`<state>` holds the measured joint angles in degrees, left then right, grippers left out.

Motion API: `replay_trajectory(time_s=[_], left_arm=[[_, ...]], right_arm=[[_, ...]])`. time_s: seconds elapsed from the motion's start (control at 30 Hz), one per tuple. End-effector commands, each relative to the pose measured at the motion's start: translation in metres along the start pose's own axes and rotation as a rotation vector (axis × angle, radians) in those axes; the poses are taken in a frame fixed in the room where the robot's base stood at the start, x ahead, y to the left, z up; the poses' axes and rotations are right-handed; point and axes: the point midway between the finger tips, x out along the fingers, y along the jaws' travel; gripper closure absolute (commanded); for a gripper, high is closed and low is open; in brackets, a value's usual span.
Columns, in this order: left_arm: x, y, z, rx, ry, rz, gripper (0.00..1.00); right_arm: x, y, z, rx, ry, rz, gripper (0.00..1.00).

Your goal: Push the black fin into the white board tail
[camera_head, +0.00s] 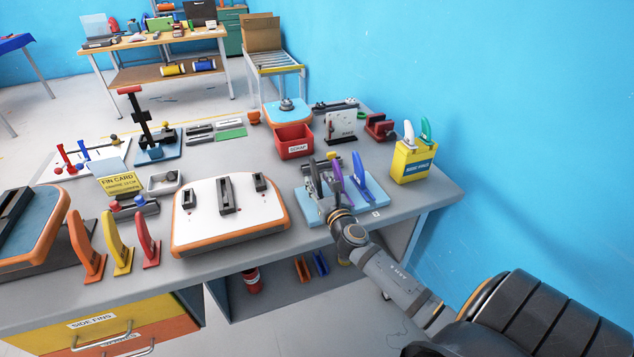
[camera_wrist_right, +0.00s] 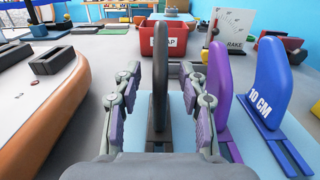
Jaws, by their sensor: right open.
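The black fin (camera_wrist_right: 159,70) stands upright on a light blue stand (camera_head: 310,213). My right gripper (camera_head: 325,178) is open, with one finger on each side of the black fin in the right wrist view. A gap shows between the fin and each finger. In the head view the gripper largely hides the black fin. The white board tail (camera_head: 255,218), with orange edges, lies to the left of the stand. It has a long dark central fin box (camera_head: 228,195) and two smaller side boxes. My left gripper is out of view.
A purple fin (camera_wrist_right: 222,85) and a blue fin (camera_wrist_right: 270,85) marked 10 CM stand right beside my gripper. A red scrap bin (camera_head: 294,142) is behind. A yellow side-fins box (camera_head: 413,162) is at right. Orange, yellow and red fins stand left of the board.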

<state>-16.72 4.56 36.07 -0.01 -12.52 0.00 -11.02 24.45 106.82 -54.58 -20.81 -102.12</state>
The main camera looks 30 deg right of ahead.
Motion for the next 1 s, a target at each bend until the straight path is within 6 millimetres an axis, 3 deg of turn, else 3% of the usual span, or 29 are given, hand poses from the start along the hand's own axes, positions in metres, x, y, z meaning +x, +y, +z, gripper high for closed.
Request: replay_trajectory(time_s=[0.1, 0.37, 0.67, 1.0], left_arm=[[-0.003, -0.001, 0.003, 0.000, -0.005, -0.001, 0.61], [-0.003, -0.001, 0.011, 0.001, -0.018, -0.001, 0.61], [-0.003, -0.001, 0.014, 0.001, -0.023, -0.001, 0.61], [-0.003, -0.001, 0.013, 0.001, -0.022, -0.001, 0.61]], right_arm=[[0.015, 0.000, 0.001, 0.000, 0.000, -0.001, 0.58], [0.018, 0.000, -0.001, -0.001, 0.001, 0.000, 0.60], [0.017, 0.000, -0.001, -0.001, 0.001, 0.000, 1.00], [0.017, 0.000, 0.000, -0.001, 0.001, 0.000, 1.00]])
